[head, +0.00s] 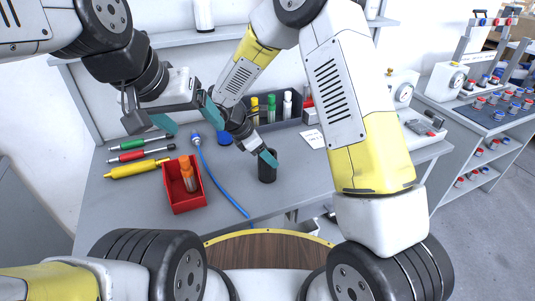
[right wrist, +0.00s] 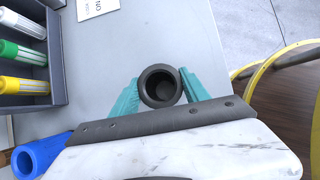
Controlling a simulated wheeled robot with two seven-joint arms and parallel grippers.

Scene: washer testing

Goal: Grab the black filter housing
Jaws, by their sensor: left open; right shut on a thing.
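The black filter housing (head: 267,172) stands upright on the grey table, a dark open-topped cylinder. In the right wrist view its round open top (right wrist: 160,86) sits between the two teal fingertips. My right gripper (head: 268,158) is shut on the housing near its upper end; the fingers (right wrist: 160,94) touch both sides. My left gripper (head: 190,118) is open and empty above the left part of the table, apart from the housing.
A red bin (head: 184,203) holding an orange bottle (head: 188,176) stands front left. Several pens or tools lie further left, with a yellow one (head: 138,169). A blue hose (head: 222,184) runs across the table. A dark rack (head: 272,112) with coloured bottles stands behind.

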